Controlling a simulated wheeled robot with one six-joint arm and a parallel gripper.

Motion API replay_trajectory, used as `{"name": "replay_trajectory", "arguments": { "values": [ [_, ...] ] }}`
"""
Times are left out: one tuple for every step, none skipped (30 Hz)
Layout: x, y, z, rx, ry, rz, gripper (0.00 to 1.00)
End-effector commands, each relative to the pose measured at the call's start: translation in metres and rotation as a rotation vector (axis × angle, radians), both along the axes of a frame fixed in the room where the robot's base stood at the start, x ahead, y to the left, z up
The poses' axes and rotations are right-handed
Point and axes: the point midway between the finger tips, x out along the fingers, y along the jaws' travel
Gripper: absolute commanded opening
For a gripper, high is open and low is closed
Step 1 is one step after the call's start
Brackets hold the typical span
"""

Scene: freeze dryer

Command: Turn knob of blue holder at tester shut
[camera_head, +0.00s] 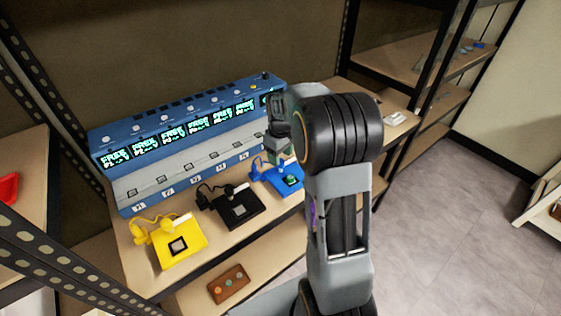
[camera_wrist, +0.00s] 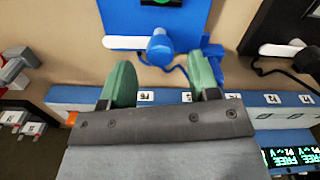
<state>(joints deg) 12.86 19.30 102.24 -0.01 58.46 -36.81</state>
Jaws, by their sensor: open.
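The blue holder (camera_head: 262,178) lies on the shelf in front of the right part of the long blue tester (camera_head: 127,196). In the wrist view the holder's plate (camera_wrist: 196,17) is at the top, with a round blue knob (camera_wrist: 160,48) and a white lever (camera_wrist: 121,43) sticking out to the left. A dark square with green shows partly at the picture's top edge. My gripper (camera_wrist: 160,80) is open, its two green fingers apart and empty, pointing toward the knob side of the holder. In the head view my gripper (camera_head: 279,150) hangs over the holder and hides part of it.
A black holder (camera_head: 245,199) and a yellow holder (camera_head: 192,252) stand left of the blue one. Blue cables run near the knob. A brown block (camera_head: 228,284) lies on a lower shelf. Metal shelf posts (camera_head: 395,100) rise on the right.

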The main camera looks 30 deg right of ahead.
Motion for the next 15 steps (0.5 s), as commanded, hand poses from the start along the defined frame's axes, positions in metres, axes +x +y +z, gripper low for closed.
{"name": "replay_trajectory", "arguments": {
  "values": [
    [0.000, 0.000, -0.007, 0.001, 0.003, 0.000, 0.56],
    [0.000, 0.000, -0.011, 0.000, 0.002, 0.000, 0.56],
    [0.000, 0.000, -0.014, 0.001, 0.001, 0.000, 0.56],
    [0.000, 0.000, -0.017, 0.001, 0.001, 0.000, 0.56],
    [0.000, 0.000, -0.019, 0.001, 0.001, 0.000, 0.56],
    [0.000, 0.000, -0.021, 0.000, 0.001, 0.000, 0.56],
    [0.000, 0.000, -0.023, 0.000, 0.000, 0.000, 0.56],
    [0.000, 0.000, -0.024, 0.000, 0.001, 0.000, 0.56],
    [0.000, 0.000, -0.026, 0.001, 0.001, 0.000, 0.56],
    [0.000, 0.000, -0.027, 0.001, 0.001, 0.000, 0.56],
    [0.000, 0.000, -0.027, 0.001, 0.001, 0.000, 0.56],
    [0.000, 0.000, -0.027, 0.001, 0.001, 0.000, 0.56],
    [0.000, 0.000, -0.028, 0.000, 0.001, 0.000, 0.56],
    [0.000, 0.000, -0.028, 0.000, 0.000, 0.000, 0.56],
    [0.000, 0.000, -0.028, 0.000, 0.000, 0.000, 0.56]
  ]
}}
